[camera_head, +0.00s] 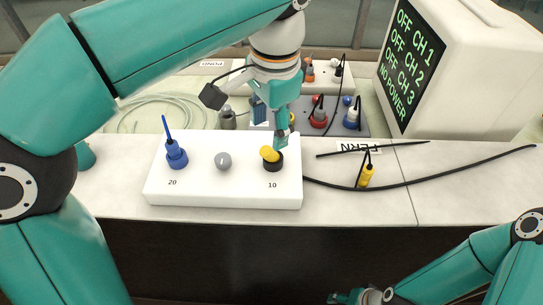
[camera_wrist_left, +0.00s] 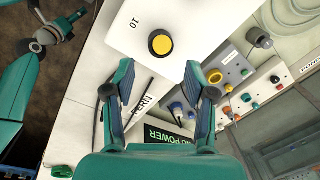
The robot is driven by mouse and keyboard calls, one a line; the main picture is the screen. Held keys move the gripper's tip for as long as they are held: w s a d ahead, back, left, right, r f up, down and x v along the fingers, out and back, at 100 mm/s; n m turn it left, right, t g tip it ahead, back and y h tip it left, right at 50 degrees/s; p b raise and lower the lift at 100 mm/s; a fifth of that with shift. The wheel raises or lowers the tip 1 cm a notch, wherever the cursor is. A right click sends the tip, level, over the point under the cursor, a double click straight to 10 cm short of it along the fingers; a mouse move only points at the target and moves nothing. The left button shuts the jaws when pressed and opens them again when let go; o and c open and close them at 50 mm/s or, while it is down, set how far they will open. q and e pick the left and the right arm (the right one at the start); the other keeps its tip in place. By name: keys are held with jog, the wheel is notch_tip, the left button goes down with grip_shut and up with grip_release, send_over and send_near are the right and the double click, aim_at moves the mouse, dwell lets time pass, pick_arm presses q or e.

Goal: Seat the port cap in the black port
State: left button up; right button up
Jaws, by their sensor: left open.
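The white box (camera_head: 225,190) stands on the bench. Its black port (camera_head: 273,166), by the number 10, holds a yellow cap (camera_head: 268,153) that sticks up out of it. In the left wrist view the yellow cap (camera_wrist_left: 162,44) sits inside the black ring (camera_wrist_left: 151,41). My left gripper (camera_head: 275,125) is open and empty, just above and behind the cap; its fingers (camera_wrist_left: 157,80) are spread apart, with the cap beyond their tips. How deep the cap sits is hard to tell. My right gripper (camera_head: 348,297) is low at the bottom edge, partly cut off.
A blue plug (camera_head: 176,154) and a grey knob (camera_head: 223,161) are on the same box. A yellow plug (camera_head: 365,176) and black cables lie to the right. Panels with several connectors (camera_head: 319,115) and a monitor (camera_head: 412,62) reading NO POWER stand behind.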

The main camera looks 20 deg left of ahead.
aim_at(266, 150)
pick_arm(q)
jog(key=f, duration=0.5)
jog(key=a+f, duration=0.1)
jog(key=f, duration=0.2)
jog(key=shift+w, duration=0.2)
jog(key=shift+c, duration=0.3)
jog(key=c, duration=0.9)
jog(key=shift+c, duration=0.2)
jog(key=shift+r, duration=0.15)
